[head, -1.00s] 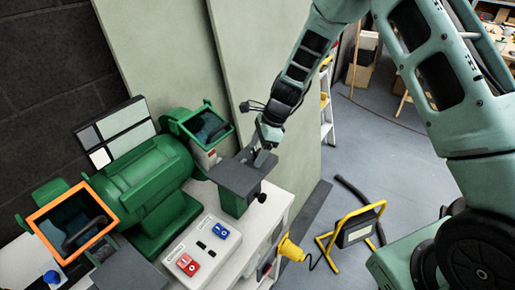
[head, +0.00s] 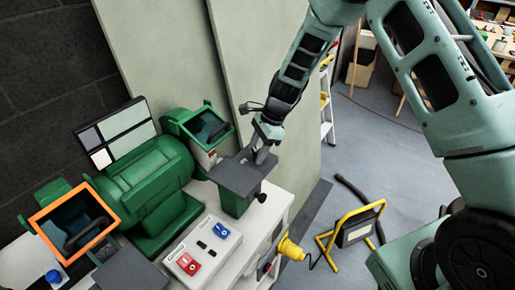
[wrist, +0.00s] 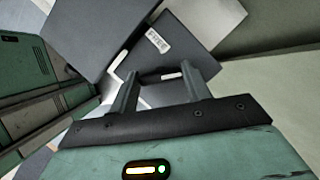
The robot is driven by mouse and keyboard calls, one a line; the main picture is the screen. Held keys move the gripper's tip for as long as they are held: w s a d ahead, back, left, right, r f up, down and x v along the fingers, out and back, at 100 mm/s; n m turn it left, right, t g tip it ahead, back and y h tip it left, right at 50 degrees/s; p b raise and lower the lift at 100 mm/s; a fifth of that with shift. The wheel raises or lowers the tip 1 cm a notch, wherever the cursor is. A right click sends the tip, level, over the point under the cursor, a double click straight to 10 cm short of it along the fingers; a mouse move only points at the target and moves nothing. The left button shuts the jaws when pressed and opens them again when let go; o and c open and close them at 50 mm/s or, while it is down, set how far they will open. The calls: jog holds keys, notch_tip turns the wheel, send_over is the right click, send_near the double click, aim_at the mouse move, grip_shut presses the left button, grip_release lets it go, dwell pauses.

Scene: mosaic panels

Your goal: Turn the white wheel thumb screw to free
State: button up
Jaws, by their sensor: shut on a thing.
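The white wheel thumb screw (wrist: 150,77) looks like a dark piece with a white mark, between my fingertips in the wrist view. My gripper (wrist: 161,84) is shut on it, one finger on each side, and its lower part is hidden. A white label reading FREE (wrist: 157,40) is on a dark plate just beyond. In the head view my gripper (head: 264,153) is at the far right edge of the grey tool rest (head: 235,178). The screw itself cannot be made out there.
The green bench grinder (head: 155,180) stands left of my gripper, with an orange-framed shield (head: 105,200) and a green-framed shield (head: 182,117). A black knob (head: 262,198) sits below the rest. A switch box (head: 203,250) is in front. A pale panel (head: 295,165) stands close on the right.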

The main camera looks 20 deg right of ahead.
jog(key=n, duration=0.2)
jog(key=n+g, duration=0.1)
jog(key=n, duration=0.1)
jog(key=shift+w+g, duration=0.1)
jog(key=shift+g, duration=0.2)
jog(key=n+g+h, duration=0.1)
jog(key=n, duration=0.3)
jog(key=shift+a, duration=0.1)
jog(key=n, duration=0.2)
jog(key=n+g+h, duration=0.1)
jog(key=n, duration=0.1)
jog(key=shift+w+n+h, duration=0.1)
jog(key=shift+n+h, duration=0.2)
jog(key=shift+a+n+g+h+b, duration=0.1)
jog(key=shift+n+g+h+b, duration=0.3)
jog(key=shift+n, duration=1.1)
jog(key=o, duration=1)
jog(key=shift+c, duration=0.2)
